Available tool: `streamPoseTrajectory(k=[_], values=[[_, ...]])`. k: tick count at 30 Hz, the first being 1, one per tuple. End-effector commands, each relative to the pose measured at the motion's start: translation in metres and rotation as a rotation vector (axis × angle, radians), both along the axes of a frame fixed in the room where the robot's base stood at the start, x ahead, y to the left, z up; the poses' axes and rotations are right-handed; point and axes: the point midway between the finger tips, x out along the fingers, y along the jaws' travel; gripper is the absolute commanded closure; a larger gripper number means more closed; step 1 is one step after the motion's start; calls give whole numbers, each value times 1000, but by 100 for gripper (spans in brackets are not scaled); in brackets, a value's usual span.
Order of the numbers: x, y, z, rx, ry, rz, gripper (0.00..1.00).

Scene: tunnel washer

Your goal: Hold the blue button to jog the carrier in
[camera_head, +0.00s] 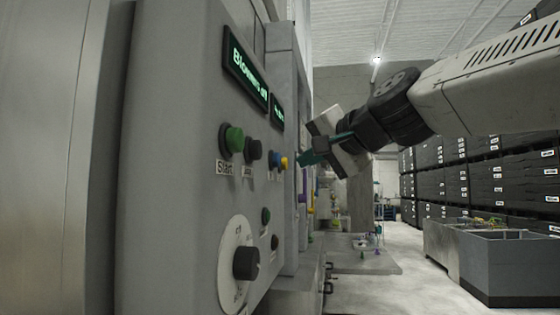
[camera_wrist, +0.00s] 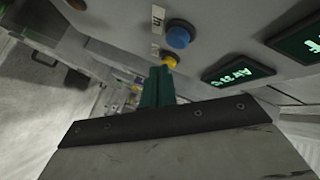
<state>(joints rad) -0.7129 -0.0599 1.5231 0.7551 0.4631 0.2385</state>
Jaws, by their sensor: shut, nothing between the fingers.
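The blue button (camera_wrist: 179,34) is a round cap on the grey panel in the wrist view, beside a small white label (camera_wrist: 157,18) that seems to read "In". It also shows in the head view (camera_head: 274,159), small and seen from the side. A yellow button (camera_wrist: 169,60) sits close by it; in the head view (camera_head: 284,162) it is just beyond the blue one. My gripper (camera_wrist: 159,72) is shut and empty, its green fingers pointing at the panel. Its tips are nearer the yellow button than the blue one; I cannot tell whether they touch. It also shows in the head view (camera_head: 303,159).
The panel (camera_head: 170,110) also carries a green button (camera_head: 231,139), a black button (camera_head: 253,149), a dial (camera_head: 245,263) and a lit display (camera_head: 246,78). A low table (camera_head: 365,262) stands beyond it. Grey bins (camera_head: 520,265) stand at right, with open floor between.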

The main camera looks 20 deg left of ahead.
Motion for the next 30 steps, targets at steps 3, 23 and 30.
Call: streamPoseTrajectory(k=[3,23,30], values=[[-3,10,0,-1,-2,2,100],[-4,16,0,1,0,1,100],[-4,16,0,1,0,1,100]])
